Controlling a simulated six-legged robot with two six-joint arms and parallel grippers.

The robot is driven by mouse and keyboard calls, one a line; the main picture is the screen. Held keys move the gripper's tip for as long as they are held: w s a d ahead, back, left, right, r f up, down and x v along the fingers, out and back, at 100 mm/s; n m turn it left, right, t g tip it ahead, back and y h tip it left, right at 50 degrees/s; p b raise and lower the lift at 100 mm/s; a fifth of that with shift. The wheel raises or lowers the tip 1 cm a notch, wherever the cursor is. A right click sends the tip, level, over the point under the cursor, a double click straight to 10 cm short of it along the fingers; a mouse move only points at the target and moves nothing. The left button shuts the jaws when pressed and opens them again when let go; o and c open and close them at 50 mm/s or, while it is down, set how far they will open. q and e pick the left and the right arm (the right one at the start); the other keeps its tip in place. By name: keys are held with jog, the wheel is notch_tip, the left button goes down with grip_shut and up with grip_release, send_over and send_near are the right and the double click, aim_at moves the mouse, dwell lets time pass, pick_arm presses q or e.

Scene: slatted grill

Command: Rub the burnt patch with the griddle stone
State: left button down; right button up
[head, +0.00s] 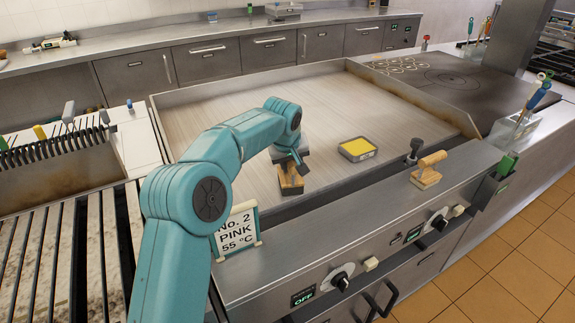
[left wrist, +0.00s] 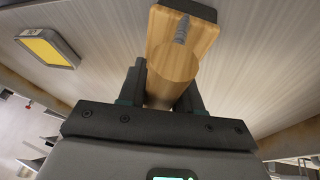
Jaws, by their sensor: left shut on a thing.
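My left gripper (head: 290,160) is over the front part of the pale griddle plate (head: 235,120). In the left wrist view its two dark fingers (left wrist: 160,92) are shut on the wooden handle of a block. This block looks like the griddle stone (left wrist: 187,32): a wooden top with a screw and a dark edge beyond. It also shows in the head view (head: 291,182), below the gripper and low over the plate; I cannot tell whether it touches. I see no clear burnt patch on this plate; the part under the block and arm is hidden. My right gripper is out of view.
A grey tray with a yellow pad (head: 357,148) lies on the plate right of the block. A wooden-handled tool (head: 428,170) and a dark knobbed tool (head: 412,152) are at the front ledge. A sign (head: 237,232) stands at front left. The back of the plate is clear.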

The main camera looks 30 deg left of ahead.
aim_at(298, 183)
pick_arm(q)
jog(key=shift+s+d+f+b, duration=0.1)
jog(key=shift+s+d+b, duration=0.25)
jog(key=shift+d, duration=0.2)
jog(key=shift+s+d+f+b, duration=0.1)
jog(key=shift+d+b, duration=0.25)
jog(key=shift+s+d+b, duration=0.4)
jog(key=shift+d+b, duration=0.3)
jog(key=shift+d, duration=0.05)
jog(key=shift+s+d+b, duration=0.3)
jog(key=shift+d+b, duration=0.05)
jog(key=shift+d, duration=0.2)
jog(key=shift+r, duration=0.2)
notch_tip(298, 183, up, 6)
jog(key=p, duration=0.5)
jog(key=shift+p, duration=0.3)
jog(key=shift+r, duration=0.1)
